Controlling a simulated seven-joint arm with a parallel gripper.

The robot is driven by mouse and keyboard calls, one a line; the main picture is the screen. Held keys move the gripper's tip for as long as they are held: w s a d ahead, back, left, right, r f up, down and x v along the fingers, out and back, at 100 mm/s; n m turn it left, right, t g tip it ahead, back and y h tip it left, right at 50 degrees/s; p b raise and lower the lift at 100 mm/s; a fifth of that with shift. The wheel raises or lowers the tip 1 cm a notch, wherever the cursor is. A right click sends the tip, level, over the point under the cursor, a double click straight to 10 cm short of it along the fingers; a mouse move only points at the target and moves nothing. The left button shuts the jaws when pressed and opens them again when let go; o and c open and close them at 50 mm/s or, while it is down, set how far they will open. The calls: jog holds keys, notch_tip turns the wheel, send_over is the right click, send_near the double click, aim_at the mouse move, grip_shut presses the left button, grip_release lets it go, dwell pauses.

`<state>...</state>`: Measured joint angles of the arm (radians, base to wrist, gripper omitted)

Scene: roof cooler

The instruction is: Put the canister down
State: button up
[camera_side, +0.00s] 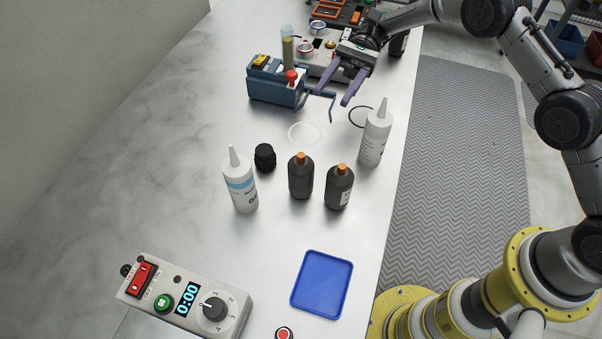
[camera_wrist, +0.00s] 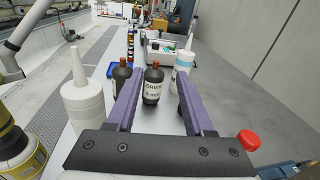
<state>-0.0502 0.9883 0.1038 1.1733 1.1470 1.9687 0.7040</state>
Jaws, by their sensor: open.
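My gripper (camera_side: 333,97), with two purple fingers, is open and empty in the side view, above the table beside the blue crank device. It also shows open in the wrist view (camera_wrist: 160,88), with a dark labelled bottle (camera_wrist: 153,85) seen beyond the fingertips. I cannot tell which thing is the canister; a small black ribbed cylinder (camera_side: 265,157) stands upright left of two dark orange-capped bottles (camera_side: 301,177) (camera_side: 339,188). A white ring (camera_side: 304,133) and a black ring (camera_side: 360,117) are on the table in front of my gripper.
White nozzle bottles stand at left (camera_side: 240,184) and right (camera_side: 376,135). The blue device (camera_side: 277,84) has a red knob and bent handle near my fingers. A blue tray (camera_side: 322,284) and timer box (camera_side: 187,297) are at the near end. The left table is clear.

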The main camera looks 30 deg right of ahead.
aim_at(303, 154)
jog(key=shift+m+y, duration=0.3)
jog(key=shift+m, duration=0.1)
jog(key=s+a+f, duration=0.1)
jog(key=s+a, duration=0.2)
jog(key=s+a+f, duration=0.1)
jog(key=s+a, duration=0.1)
jog(key=a, duration=0.2)
jog(key=s+a+f, duration=0.1)
jog(key=s+a, duration=0.2)
jog(key=a, duration=0.1)
jog(key=shift+s+a+f, duration=0.2)
jog(key=shift+s+f, duration=0.1)
jog(key=shift+f, duration=0.1)
grip_shut()
dwell(0.9)
